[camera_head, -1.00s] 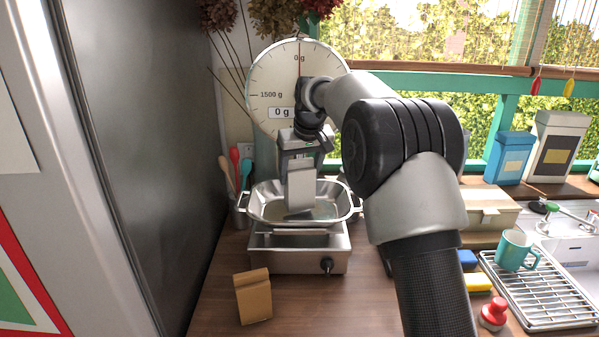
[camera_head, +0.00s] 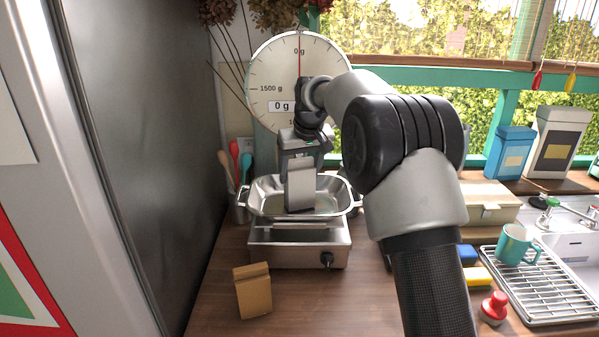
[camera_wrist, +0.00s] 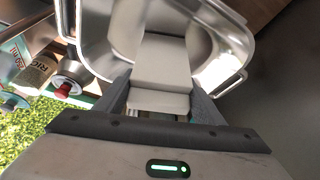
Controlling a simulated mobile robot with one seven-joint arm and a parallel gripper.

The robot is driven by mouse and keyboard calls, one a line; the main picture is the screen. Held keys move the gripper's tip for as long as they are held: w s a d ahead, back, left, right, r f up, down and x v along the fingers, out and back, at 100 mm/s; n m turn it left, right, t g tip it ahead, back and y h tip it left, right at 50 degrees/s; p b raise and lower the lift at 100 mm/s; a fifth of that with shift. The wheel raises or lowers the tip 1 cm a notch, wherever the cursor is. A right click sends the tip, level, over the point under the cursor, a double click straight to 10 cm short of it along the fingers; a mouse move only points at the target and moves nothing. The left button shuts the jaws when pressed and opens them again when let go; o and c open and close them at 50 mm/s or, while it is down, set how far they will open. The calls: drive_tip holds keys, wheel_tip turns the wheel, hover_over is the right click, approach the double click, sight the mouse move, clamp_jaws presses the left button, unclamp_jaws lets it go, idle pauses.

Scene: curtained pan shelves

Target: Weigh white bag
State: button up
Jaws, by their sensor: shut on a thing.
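The white bag (camera_head: 300,186) hangs upright in my gripper (camera_head: 302,160), which is shut on its top. The scale's dial (camera_head: 272,72) reads 0 g, partly hidden by my arm.
A brown bag (camera_head: 253,291) stands on the counter in front. To the right are a teal mug (camera_head: 515,245) on a rack (camera_head: 545,290), a red-topped shaker (camera_head: 494,308) and a beige box (camera_head: 487,208). A fridge wall (camera_head: 135,160) borders the left.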

drive_tip(key=shift+f, duration=0.3)
drive_tip(key=o, duration=1.4)
drive_tip(key=shift+c, duration=0.2)
drive_tip(key=v, duration=1.7)
drive_tip(key=shift+s+r, duration=0.15)
drive_tip(key=shift+r, duration=0.05)
drive_tip(key=shift+d, duration=0.1)
clamp_jaws()
